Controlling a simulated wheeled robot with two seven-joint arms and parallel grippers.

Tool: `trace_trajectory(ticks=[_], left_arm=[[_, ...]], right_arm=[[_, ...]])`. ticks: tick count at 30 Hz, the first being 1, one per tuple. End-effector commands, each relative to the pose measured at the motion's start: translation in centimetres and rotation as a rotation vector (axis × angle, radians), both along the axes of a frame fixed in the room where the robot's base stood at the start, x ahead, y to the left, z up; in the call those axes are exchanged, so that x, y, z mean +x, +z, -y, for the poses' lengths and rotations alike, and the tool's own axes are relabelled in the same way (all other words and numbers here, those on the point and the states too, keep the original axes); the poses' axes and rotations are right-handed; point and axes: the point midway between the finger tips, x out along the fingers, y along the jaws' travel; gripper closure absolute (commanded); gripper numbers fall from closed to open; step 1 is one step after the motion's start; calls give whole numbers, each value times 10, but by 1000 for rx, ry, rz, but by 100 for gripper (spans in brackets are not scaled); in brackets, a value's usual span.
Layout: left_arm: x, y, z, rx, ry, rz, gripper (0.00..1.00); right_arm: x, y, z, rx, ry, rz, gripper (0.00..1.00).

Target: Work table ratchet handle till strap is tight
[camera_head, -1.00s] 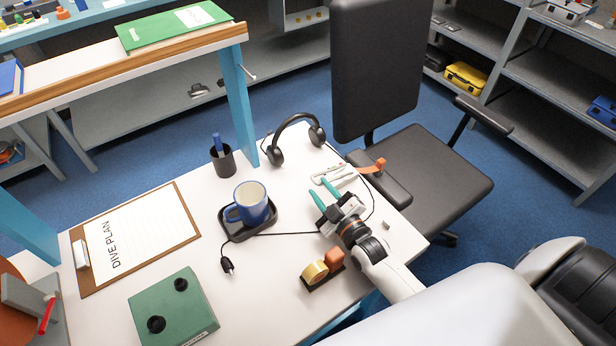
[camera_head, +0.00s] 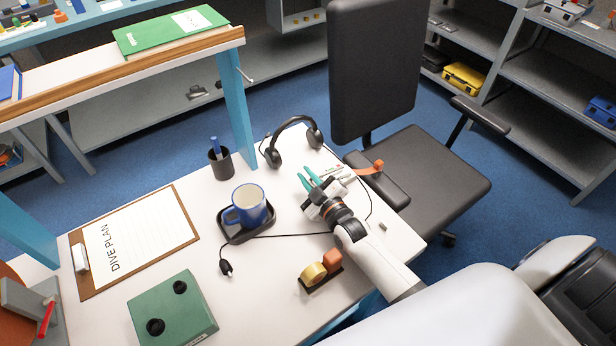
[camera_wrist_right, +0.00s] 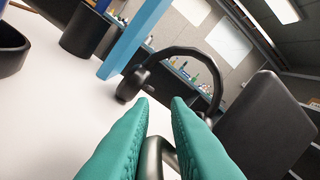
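The ratchet (camera_head: 349,180), a small pale metal piece, sits at the table's right edge, partly hidden by my right gripper. An orange strap (camera_head: 370,168) runs from it over the edge towards the chair. My right gripper (camera_head: 307,177) has teal fingers and is beside the ratchet, pointing towards the headset. In the right wrist view its fingertips (camera_wrist_right: 160,101) are apart. A dark grey curved bar (camera_wrist_right: 157,152) shows low between the fingers; it may be the ratchet handle, and I cannot tell whether they touch it. My left gripper is not in view.
A black headset (camera_head: 291,140) stands just beyond the right fingertips. An office chair (camera_head: 425,185) is against the table's right side.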

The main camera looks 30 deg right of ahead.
Motion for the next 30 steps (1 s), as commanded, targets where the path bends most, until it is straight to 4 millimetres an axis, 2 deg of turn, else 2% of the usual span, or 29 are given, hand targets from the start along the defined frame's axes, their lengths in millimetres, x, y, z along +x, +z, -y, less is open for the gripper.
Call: trace_trajectory(ticks=[21,30], left_arm=[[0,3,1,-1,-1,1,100],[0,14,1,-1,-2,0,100]], right_arm=[[0,2,1,20,0,-4,100],[0,13,4,95,-1,-15,100]])
